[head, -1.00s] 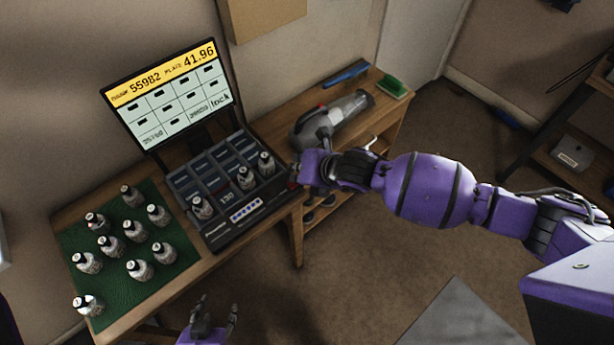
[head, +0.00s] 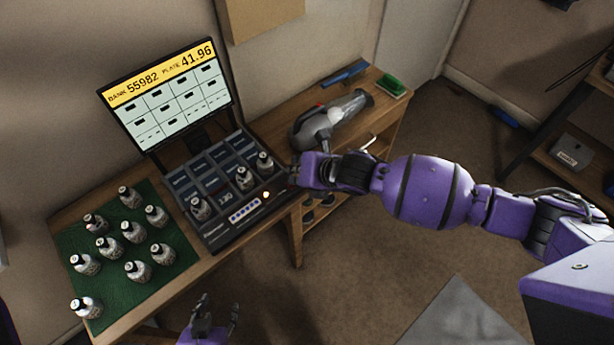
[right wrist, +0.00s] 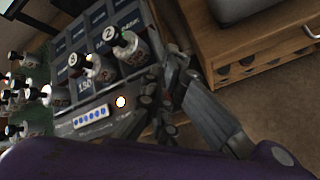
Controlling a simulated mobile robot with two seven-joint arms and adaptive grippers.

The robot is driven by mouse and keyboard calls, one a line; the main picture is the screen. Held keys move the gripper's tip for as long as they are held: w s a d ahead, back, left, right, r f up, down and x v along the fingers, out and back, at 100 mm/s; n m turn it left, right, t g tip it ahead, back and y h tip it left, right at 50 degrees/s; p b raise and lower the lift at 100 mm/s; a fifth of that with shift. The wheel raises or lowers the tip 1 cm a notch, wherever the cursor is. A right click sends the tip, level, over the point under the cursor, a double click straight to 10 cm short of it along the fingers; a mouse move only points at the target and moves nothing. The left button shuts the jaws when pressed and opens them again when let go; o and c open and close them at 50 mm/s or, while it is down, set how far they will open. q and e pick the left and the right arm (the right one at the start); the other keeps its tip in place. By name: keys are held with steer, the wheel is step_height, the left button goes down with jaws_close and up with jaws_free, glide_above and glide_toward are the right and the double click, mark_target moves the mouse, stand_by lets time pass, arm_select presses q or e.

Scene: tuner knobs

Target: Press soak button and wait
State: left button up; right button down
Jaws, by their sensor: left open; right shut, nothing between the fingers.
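The console (head: 213,238) stands on the wooden bench with a grid of dark compartments. A small round button glows at its front right corner (head: 266,194); it also shows lit in the right wrist view (right wrist: 121,102). I cannot read a soak label on it. The tilted screen (head: 165,97) behind reads BANK 55982 and PLATE 41.96. My right gripper (head: 292,178) is shut and empty beside the console's right edge, apart from the lit button. Its dark fingers show in the right wrist view (right wrist: 160,100). My left gripper (head: 217,312) is open and empty at the bottom, in front of the bench.
Three bottles stand on the console, one at front left (head: 199,208) and two at right (head: 245,178). Several more bottles stand on a green mat (head: 165,280) at left. A handheld vacuum (head: 330,118) and green brush (head: 391,86) lie on the bench behind my right arm.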

arm_select(q)
steer(key=shift+s+a, duration=0.1)
steer(key=shift+s, duration=0.05)
arm_select(e)
steer(key=shift+r, duration=0.3)
steer(key=shift+w+a+r+p, duration=0.1)
steer(key=shift+r+p, duration=0.45)
steer(key=shift+r, duration=0.35)
arm_select(q)
steer(key=shift+w+a+r, duration=0.15)
steer(key=shift+w+r, duration=0.35)
steer(key=shift+r, duration=0.35)
steer(key=shift+w, duration=0.1)
